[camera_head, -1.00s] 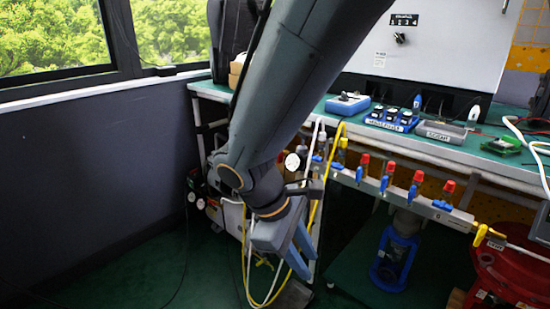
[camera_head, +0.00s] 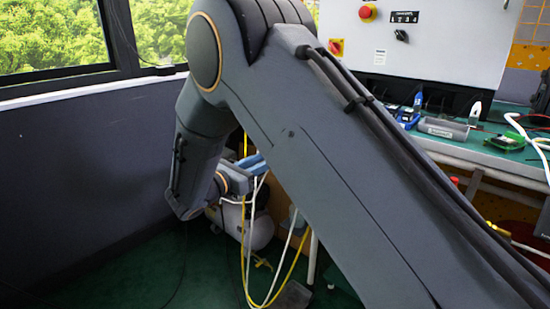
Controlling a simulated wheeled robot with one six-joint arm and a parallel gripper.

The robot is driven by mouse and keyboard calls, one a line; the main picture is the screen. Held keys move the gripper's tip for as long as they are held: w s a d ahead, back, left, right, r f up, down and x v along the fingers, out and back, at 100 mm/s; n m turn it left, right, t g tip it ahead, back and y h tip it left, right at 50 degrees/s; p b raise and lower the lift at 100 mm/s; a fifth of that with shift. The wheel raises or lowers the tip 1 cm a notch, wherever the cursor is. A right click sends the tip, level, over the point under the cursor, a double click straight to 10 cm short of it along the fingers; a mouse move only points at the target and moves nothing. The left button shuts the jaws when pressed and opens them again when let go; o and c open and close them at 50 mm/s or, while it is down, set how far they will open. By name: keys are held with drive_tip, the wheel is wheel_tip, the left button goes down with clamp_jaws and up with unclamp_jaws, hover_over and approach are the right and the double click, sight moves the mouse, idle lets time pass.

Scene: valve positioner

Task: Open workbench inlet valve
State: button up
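My arm fills the middle of the head view and hides most of the valve manifold under the workbench (camera_head: 480,157). My gripper (camera_head: 254,165) shows at centre left, low beside the bench end, with its blue-grey fingers partly hidden by the arm. I cannot tell whether it is open or holds anything. A yellow hose (camera_head: 291,262) and a white hose (camera_head: 296,229) hang close below the gripper. I cannot make out the inlet valve or its handle behind the arm.
A white control panel (camera_head: 440,45) with a red knob stands above the bench. Small devices, a grey tray (camera_head: 443,128) and a green board (camera_head: 505,142) sit on the bench. The dark wall (camera_head: 80,180) is at left; the green floor (camera_head: 120,280) there is mostly clear.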

drive_tip(key=b+x, duration=0.1)
drive_tip(key=x, duration=0.4)
clamp_jaws()
